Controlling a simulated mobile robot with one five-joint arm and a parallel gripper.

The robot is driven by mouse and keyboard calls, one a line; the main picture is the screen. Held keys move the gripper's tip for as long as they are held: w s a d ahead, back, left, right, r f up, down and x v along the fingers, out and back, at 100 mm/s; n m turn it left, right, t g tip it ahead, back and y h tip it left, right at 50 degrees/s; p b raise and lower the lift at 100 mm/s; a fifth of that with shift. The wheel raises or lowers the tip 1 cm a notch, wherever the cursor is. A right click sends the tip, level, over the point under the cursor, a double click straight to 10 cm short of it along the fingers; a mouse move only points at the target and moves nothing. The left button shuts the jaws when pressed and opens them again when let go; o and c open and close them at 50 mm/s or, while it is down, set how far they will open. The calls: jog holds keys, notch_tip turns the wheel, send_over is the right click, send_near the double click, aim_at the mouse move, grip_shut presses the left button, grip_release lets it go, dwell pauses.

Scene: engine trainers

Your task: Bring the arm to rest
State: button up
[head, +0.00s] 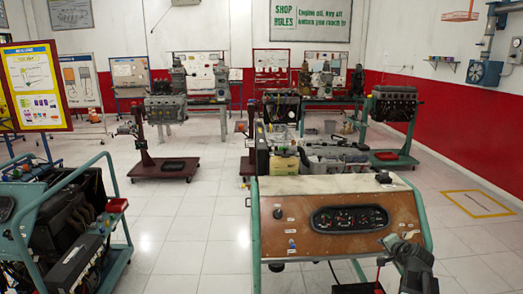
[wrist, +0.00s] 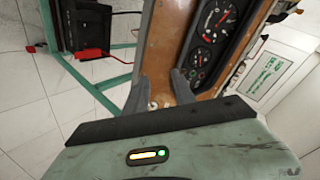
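My arm shows at the lower right of the head view, and my gripper (head: 390,241) is close to the right front of the brown instrument panel (head: 305,215). In the wrist view my gripper (wrist: 162,78) has two grey fingers standing apart, with the brown panel (wrist: 168,45) seen between and beyond them. A small pale knob (wrist: 153,105) on the panel shows in the gap. Nothing is held. I cannot tell whether a fingertip touches the panel.
The panel sits on a green-framed engine trainer (head: 256,235) with a gauge cluster (head: 349,219). Another engine stand (head: 70,225) is at the left. Several engine stands fill the back. White tiled floor (head: 190,225) is clear between the left stand and the panel.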

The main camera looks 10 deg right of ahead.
jog(key=w+a+f+n+g+y, duration=0.1)
jog(key=a+f+n, duration=0.15)
jog(key=a, duration=0.85)
jog(key=w+a+f+n+g+y, duration=0.1)
jog(key=a+n+y, duration=0.15)
jog(key=a, duration=0.85)
jog(key=a+f+n+g+y, duration=0.1)
jog(key=a+n+g, duration=0.15)
jog(key=a, duration=0.85)
jog(key=s+a+f+n+g, duration=0.35)
jog(key=s+a, duration=0.25)
jog(key=a, duration=0.2)
jog(key=s+d+f+n+g+h, duration=0.1)
jog(key=s+d+n+g+h, duration=0.1)
jog(key=s, duration=0.7)
jog(key=shift+d+f+n+g+p, duration=0.3)
jog(key=shift+d+f+n+g, duration=0.15)
jog(key=shift+d, duration=0.3)
jog(key=shift+s, duration=0.1)
